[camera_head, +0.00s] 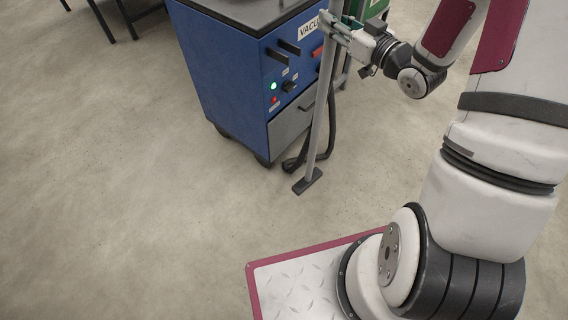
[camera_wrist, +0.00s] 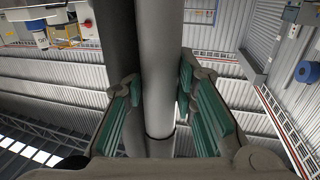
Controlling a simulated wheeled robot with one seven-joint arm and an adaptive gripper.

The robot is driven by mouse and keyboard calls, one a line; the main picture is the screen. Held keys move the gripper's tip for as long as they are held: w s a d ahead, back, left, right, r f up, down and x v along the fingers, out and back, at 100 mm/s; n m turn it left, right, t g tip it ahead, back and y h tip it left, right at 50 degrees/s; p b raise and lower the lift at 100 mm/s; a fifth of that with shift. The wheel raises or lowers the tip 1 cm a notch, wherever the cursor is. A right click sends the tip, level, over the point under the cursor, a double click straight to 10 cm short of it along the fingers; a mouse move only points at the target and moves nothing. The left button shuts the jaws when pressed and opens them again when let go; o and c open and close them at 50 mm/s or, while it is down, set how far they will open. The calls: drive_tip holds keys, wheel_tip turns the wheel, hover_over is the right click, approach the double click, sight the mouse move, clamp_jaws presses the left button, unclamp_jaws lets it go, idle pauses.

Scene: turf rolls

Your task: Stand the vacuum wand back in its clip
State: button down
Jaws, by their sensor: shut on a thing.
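The vacuum wand (camera_head: 318,115) is a long grey tube with a flat dark foot (camera_head: 307,181) at floor level. It stands nearly upright, leaning slightly, in front of the right side of the blue vacuum unit (camera_head: 225,75). My gripper (camera_head: 326,27) is shut on the wand's upper part. In the wrist view the wand (camera_wrist: 160,70) runs between the green-padded fingers (camera_wrist: 158,100), with a dark hose (camera_wrist: 117,45) beside it. The wand's top is out of the head view. I cannot make out the clip.
The unit has a green lamp (camera_head: 273,86), knobs and a grey drawer (camera_head: 290,125). A black hose (camera_head: 331,130) hangs behind the wand to the floor. Dark table legs (camera_head: 101,20) stand at the top left. The floor (camera_head: 120,180) to the left and front is clear.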

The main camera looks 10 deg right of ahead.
drive_tip(key=s+d+f+n+g+y+b, duration=0.1)
drive_tip(key=s+d+f+y+b, duration=0.1)
drive_tip(key=b, duration=0.4)
drive_tip(key=shift+s+d+f+n, duration=0.3)
drive_tip(key=shift+s+d+f, duration=0.2)
drive_tip(key=shift+d+f, duration=0.4)
drive_tip(key=shift+s+d+b, duration=0.1)
drive_tip(key=shift+b, duration=1.1)
drive_tip(key=shift+r, duration=0.15)
drive_tip(key=s+a+b+x, duration=0.15)
drive_tip(key=b+x, duration=0.35)
drive_tip(key=x, duration=1.5)
drive_tip(key=shift+a+f+b, duration=0.1)
drive_tip(key=shift+f+b, duration=1.35)
drive_tip(key=shift+f, duration=1.9)
drive_tip(key=shift+w+a+f, duration=0.1)
drive_tip(key=shift+w+f, duration=0.05)
drive_tip(key=shift+w, duration=0.05)
drive_tip(key=shift+f+b, duration=0.1)
drive_tip(key=shift+b, duration=0.25)
